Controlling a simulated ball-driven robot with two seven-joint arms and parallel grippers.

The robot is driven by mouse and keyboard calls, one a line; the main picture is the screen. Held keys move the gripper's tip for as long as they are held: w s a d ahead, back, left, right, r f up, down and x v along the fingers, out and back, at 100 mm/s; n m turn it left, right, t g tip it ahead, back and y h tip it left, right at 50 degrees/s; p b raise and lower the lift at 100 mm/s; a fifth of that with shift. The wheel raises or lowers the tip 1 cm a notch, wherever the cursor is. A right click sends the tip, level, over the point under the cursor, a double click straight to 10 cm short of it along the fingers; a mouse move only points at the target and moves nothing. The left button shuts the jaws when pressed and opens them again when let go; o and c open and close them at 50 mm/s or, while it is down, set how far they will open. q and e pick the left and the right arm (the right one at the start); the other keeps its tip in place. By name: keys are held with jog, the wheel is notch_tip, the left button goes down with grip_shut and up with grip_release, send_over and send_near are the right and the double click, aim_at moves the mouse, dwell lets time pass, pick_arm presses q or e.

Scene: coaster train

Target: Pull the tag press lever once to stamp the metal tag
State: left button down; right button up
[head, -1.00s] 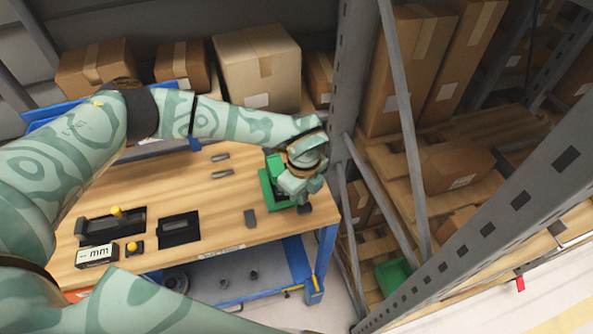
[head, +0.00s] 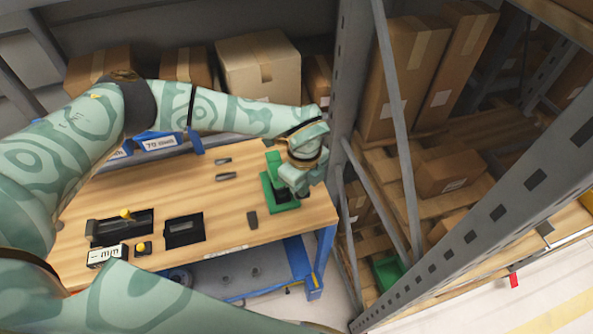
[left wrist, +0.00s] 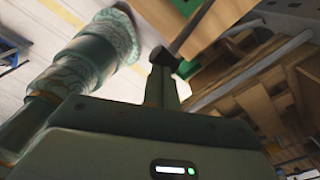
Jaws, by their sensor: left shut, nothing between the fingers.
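The green tag press (head: 269,190) stands near the right end of the wooden workbench, partly hidden behind my left gripper. My left gripper (head: 290,192) is at the press, over its right side, with its fingers shut and empty. In the left wrist view, the shut fingers (left wrist: 164,75) point at a dark block with a grey rod (left wrist: 193,25) running up from it. This may be the press lever; I cannot tell whether the fingers touch it. The metal tag cannot be made out at the press. My right gripper is out of view.
A grey rack post (head: 350,90) rises close to the right of the press. Cardboard boxes (head: 258,65) stand behind the bench.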

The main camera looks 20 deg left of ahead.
pick_arm(q)
notch_tip(320, 180, up, 7)
jog(key=p, duration=0.5)
dwell(0.6)
